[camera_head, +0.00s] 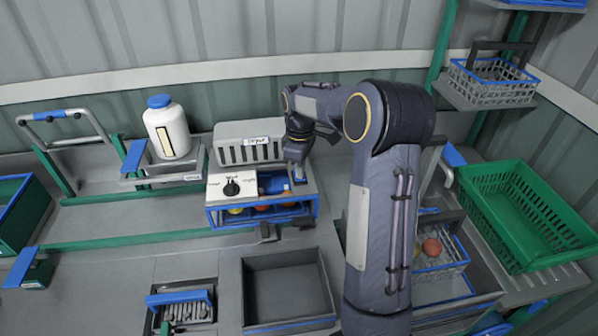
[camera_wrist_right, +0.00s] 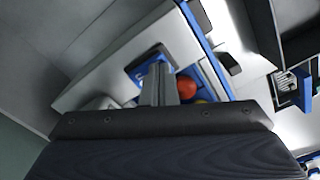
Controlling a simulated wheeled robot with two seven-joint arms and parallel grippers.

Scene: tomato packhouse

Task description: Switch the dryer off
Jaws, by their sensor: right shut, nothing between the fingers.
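The dryer is a grey slatted housing (camera_head: 250,148) with a white control panel (camera_head: 215,192) and a blue-edged front tray (camera_head: 262,216) holding red and yellow fruit. A round black knob (camera_head: 232,188) sits on the panel, with small labels around it too small to read surely. My right gripper (camera_head: 298,176) is at the dryer's right side, apart from the knob; its fingers are shut and empty. In the right wrist view the shut fingers (camera_wrist_right: 157,84) point towards the tray, with a red fruit (camera_wrist_right: 186,87) behind them. My left gripper is not in view.
A white bottle with a blue cap (camera_head: 167,127) stands on a stand left of the dryer. An empty grey bin (camera_head: 287,325) is in front. A green crate (camera_head: 512,260) and a wire basket (camera_head: 493,92) are at the right. My right arm hides part of the bench.

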